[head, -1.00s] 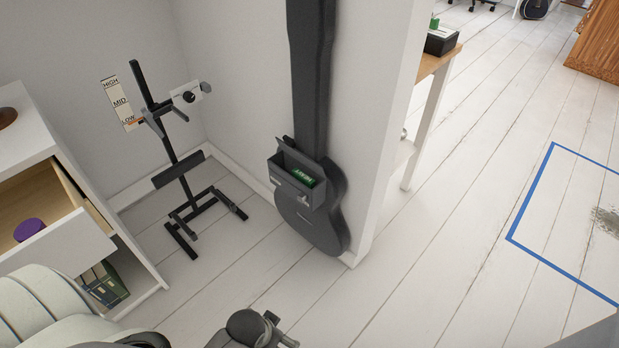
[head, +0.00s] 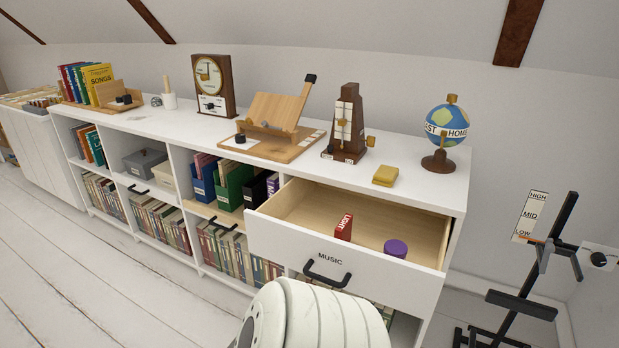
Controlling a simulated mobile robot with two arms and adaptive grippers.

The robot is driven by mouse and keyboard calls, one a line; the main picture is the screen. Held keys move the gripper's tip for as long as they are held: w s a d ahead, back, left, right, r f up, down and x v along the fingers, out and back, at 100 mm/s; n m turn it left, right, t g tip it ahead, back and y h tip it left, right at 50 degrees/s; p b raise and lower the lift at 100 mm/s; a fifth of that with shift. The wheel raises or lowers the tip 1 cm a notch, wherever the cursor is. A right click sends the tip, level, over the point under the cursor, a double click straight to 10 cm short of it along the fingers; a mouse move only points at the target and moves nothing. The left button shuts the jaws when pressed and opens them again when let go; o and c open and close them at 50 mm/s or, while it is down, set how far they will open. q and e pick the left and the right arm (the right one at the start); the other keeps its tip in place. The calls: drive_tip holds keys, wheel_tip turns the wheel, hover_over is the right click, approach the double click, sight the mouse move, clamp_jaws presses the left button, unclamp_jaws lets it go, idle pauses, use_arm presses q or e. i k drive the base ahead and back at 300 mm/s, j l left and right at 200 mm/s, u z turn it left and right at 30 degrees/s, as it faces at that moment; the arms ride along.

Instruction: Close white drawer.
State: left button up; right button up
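The white drawer (head: 365,262), labelled MUSIC, is pulled out at the right end of the long white shelf unit. Its black bar handle (head: 327,272) is on the front. Inside lie a red box marked LIGHT (head: 343,227) and a purple round thing (head: 395,248). A white rounded arm link of mine rises at the bottom middle, in front of the drawer, and hides part of the shelf below it. Neither gripper shows in the head view.
On the unit's top stand a globe (head: 447,130), a yellow block (head: 385,175), a metronome (head: 348,125), a wooden easel (head: 277,115) and a clock (head: 213,85). A black stand (head: 530,265) is at the right. White floor (head: 100,270) is clear at left.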

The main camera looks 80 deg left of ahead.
sight(294, 230)
drive_tip(key=u, duration=2.4)
drive_tip(key=i+j, duration=0.05)
